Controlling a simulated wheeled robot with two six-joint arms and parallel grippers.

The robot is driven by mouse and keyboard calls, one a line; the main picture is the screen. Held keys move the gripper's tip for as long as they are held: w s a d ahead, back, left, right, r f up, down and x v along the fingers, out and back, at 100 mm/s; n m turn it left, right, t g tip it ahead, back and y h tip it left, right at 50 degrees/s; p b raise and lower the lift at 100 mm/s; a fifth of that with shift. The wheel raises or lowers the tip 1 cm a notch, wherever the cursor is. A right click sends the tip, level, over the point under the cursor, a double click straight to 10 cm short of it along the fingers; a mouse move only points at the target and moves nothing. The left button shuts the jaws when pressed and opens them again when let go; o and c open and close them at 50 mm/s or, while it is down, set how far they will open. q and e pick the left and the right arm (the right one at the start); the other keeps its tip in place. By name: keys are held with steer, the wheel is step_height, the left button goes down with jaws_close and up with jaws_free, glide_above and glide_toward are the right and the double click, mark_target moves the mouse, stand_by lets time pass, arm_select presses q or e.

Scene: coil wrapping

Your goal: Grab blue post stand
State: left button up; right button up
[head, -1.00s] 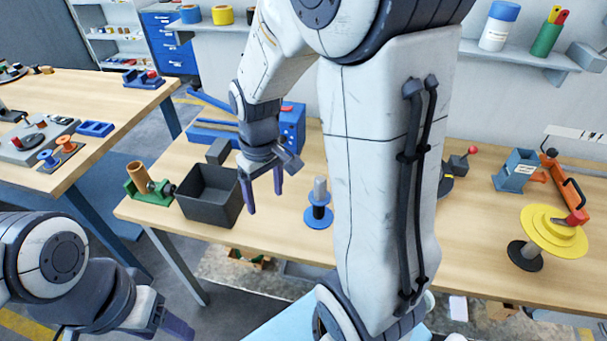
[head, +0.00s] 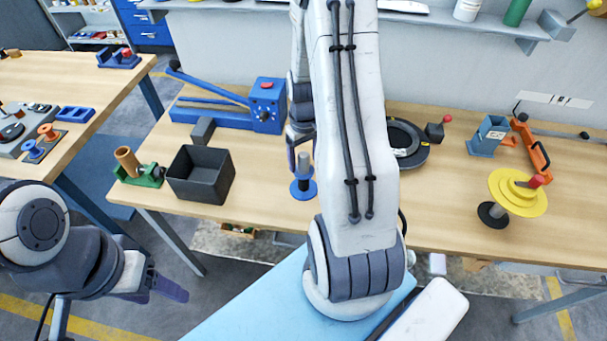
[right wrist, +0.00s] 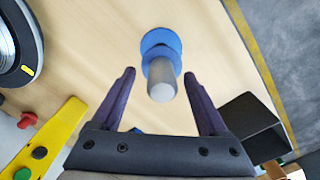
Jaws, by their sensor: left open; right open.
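The blue post stand (head: 303,188) is a blue round base with a grey post on top. It stands upright on the wooden bench, just left of my right arm in the head view. In the right wrist view the blue post stand (right wrist: 161,58) shows from above, its grey post end between and beyond the fingertips. My right gripper (right wrist: 158,82) is open and empty around the near end of the post in the picture; I cannot tell if it touches. In the head view my right arm partly hides it. My left gripper (head: 165,290) is low at the left, away from the bench.
A black open bin (head: 200,175) stands left of the stand, with a green holder (head: 140,172) beside it. A blue tool (head: 262,105) lies behind. A round black device (head: 408,143) and a yellow disc stand (head: 518,195) are to the right.

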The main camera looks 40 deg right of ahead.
mark_target(304, 173)
steer(key=shift+s+a+f+p, duration=0.15)
steer(key=shift+f+p, duration=0.25)
steer(key=shift+f, duration=1.5)
steer(key=c, duration=1.2)
steer(key=shift+o, duration=0.2)
steer(key=shift+r, duration=0.2)
